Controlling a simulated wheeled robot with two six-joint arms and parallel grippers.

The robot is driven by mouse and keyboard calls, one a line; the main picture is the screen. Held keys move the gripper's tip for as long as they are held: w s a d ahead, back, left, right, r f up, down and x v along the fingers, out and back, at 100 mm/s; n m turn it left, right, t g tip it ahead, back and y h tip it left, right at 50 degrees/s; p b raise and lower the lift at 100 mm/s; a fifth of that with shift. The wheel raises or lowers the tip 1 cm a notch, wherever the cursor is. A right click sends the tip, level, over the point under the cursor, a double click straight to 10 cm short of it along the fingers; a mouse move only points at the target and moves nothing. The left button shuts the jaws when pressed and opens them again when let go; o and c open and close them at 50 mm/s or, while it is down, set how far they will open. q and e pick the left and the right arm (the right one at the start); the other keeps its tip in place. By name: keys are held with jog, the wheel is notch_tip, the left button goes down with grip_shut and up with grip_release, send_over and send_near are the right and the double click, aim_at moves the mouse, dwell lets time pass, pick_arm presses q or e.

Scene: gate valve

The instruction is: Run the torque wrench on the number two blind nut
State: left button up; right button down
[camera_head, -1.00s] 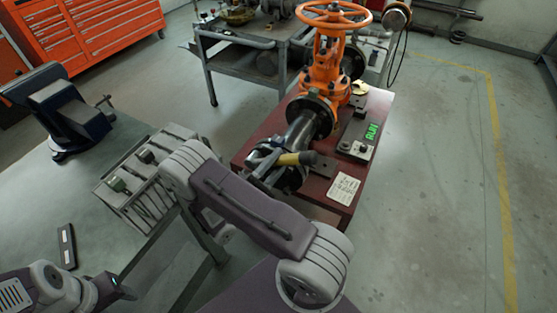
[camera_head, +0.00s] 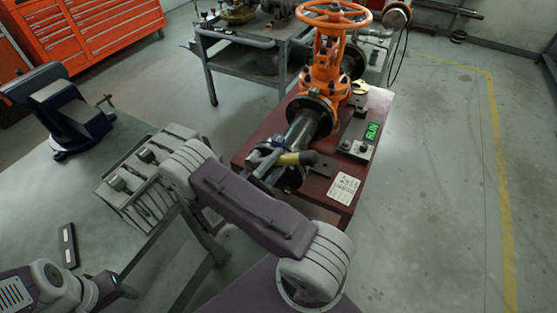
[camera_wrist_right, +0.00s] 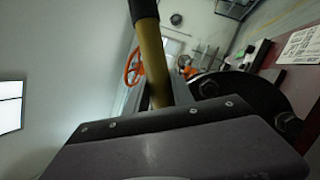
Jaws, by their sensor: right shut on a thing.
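The torque wrench (camera_head: 294,158), with a yellow handle and black end, lies across the front of the dark blind flange (camera_head: 291,178) at the pipe's near end. My right gripper (camera_head: 263,160) is shut on it; in the right wrist view the yellow shaft (camera_wrist_right: 154,68) rises from behind the gripper body. That view also shows the flange face (camera_wrist_right: 245,92) with a large nut (camera_wrist_right: 208,88) and another nut (camera_wrist_right: 289,124) at its rim. I cannot tell which is number two, or whether the wrench head sits on a nut. My left gripper (camera_head: 122,287) is at lower left; its fingers are unclear.
The orange gate valve (camera_head: 327,65) stands behind the flange on a red stand (camera_head: 342,200). A control box with a green RUN display (camera_head: 372,131) and a white label (camera_head: 343,187) are on it.

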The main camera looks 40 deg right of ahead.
jog(key=shift+a, duration=0.1)
dwell(0.5)
jog(key=shift+s+a+r, duration=0.1)
jog(key=shift+s+a, duration=0.15)
jog(key=shift+a, duration=0.4)
jog(key=shift+s+a+f, duration=0.1)
jog(key=shift+s+a, duration=0.2)
jog(key=shift+a, duration=0.3)
jog(key=shift+s+a+r, duration=0.1)
jog(key=shift+s+a, duration=0.15)
jog(key=shift+a, duration=0.5)
